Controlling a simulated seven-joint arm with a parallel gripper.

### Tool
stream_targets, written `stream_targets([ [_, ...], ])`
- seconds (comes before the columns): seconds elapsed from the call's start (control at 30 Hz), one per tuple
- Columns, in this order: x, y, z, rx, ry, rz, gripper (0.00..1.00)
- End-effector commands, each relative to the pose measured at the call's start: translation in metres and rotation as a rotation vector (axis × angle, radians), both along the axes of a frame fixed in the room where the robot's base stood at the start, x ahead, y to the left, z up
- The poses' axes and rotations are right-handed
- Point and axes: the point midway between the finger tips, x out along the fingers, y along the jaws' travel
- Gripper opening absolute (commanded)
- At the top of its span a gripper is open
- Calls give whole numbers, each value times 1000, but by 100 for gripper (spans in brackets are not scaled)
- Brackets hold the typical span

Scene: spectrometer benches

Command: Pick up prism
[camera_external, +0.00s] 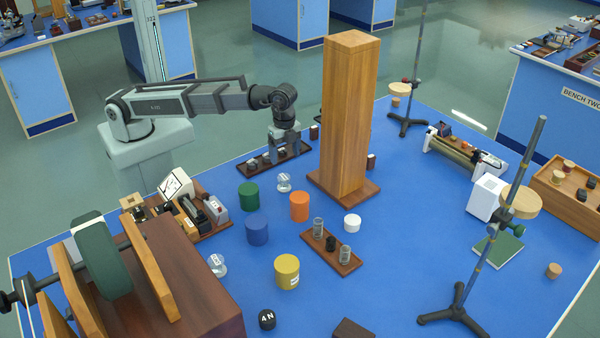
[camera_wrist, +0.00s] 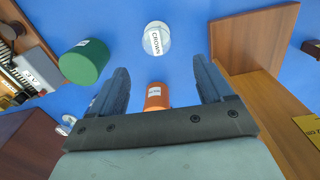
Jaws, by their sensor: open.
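A small clear glass piece with a white label (camera_external: 284,182) stands on the blue bench between the green and orange cylinders. In the wrist view, a clear piece labelled CROWN (camera_wrist: 156,38) lies beyond my fingertips, near the middle. It may be the prism; its exact shape is hard to tell. A second clear labelled piece (camera_external: 217,265) stands further forward, left of the yellow cylinder. My gripper (camera_external: 286,153) points down beside the tall wooden column, behind the first glass piece. In the wrist view its fingers (camera_wrist: 160,68) are apart, with nothing held between them.
A tall wooden column (camera_external: 345,115) stands close to my gripper's right. Green (camera_external: 249,195), orange (camera_external: 299,206), blue (camera_external: 257,228) and yellow (camera_external: 287,272) cylinders stand around the glass pieces. A small wooden rack (camera_external: 275,160) lies under my gripper. Bare blue bench shows right of the yellow cylinder.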

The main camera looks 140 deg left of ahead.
Motion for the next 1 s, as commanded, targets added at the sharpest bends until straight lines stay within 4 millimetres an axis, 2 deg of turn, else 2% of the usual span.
stream_targets([
  [0.3, -1, -1, -48, 1, 2, -1, 80],
  [0.5, 0, -1, -63, 2, 1, -1, 80],
  [0.77, -1, -2, -71, 2, 1, -2, 80],
  [1.0, -5, -7, -97, 2, 2, -2, 80],
])
